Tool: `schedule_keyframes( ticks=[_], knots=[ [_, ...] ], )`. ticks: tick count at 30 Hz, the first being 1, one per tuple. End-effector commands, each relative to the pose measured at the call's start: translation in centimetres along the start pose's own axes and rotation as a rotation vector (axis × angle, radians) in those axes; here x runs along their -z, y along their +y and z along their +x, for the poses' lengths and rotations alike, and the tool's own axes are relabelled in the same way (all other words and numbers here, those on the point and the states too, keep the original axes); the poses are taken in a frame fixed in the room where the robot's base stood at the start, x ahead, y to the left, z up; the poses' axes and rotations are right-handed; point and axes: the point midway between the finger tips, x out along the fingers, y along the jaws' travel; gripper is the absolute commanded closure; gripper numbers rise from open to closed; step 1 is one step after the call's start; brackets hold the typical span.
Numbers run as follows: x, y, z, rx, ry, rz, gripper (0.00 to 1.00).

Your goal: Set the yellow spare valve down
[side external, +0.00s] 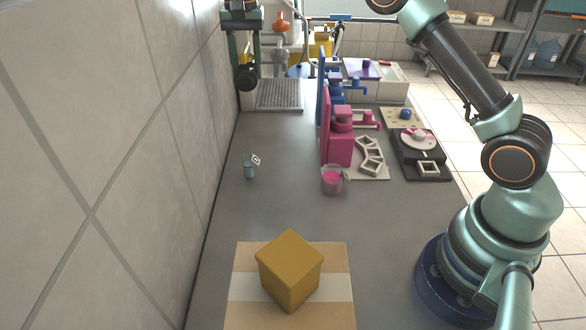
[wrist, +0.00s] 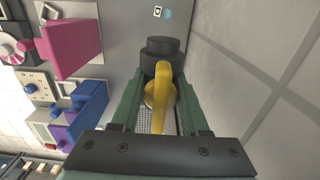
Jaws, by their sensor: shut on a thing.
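The yellow valve (wrist: 161,90) shows in the wrist view as a curved yellow handle over a round yellow part, between the green fingers. My gripper (wrist: 162,62) is shut on it. Black rounded pieces show at the finger ends, and I cannot tell whether they belong to the gripper or the valve. In the side view my gripper (side external: 245,72) hangs at the far left by the wall, just left of a grey grated tray (side external: 280,96).
Pink (side external: 341,140) and blue units stand right of the tray. A small blue-grey cup (side external: 249,166) and a pink-filled beaker (side external: 332,179) stand nearer on the grey counter (side external: 280,215). A yellow box (side external: 290,270) sits in front. The tiled wall (side external: 150,150) bounds the left.

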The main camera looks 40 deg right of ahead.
Motion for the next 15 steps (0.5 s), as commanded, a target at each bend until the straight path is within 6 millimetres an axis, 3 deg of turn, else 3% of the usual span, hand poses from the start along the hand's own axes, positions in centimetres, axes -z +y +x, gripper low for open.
schedule_keyframes(
  ticks=[6,15],
  knots=[
    [3.8,1.2,0.7,0.001,0.001,-0.002,1.00],
    [5.2,1.9,1.6,0.000,0.000,-0.006,1.00]
  ],
)
